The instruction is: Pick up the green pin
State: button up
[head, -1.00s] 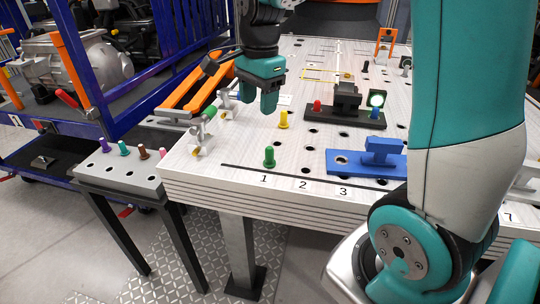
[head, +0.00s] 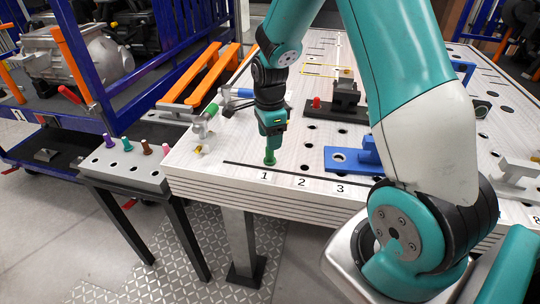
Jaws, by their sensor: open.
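The green pin (head: 270,157) stands upright on the white perforated table (head: 230,151), just behind the printed label 1 (head: 264,175). My gripper (head: 271,146) points down directly over the pin. Its fingertips are at the pin's upper part, so the top of the pin is partly hidden. The jaws are open, and I cannot tell from this view whether they touch the pin.
A blue fixture (head: 352,160) stands to the right of the pin. A black block with a red pin (head: 316,102) is behind. A clamp (head: 203,123) is at the table's left edge. A grey side rack (head: 123,165) holds several coloured pins.

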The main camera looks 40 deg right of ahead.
aim_at(270, 158)
jog(key=shift+f+p, duration=1.1)
jog(key=shift+f, duration=1.4)
grip_shut()
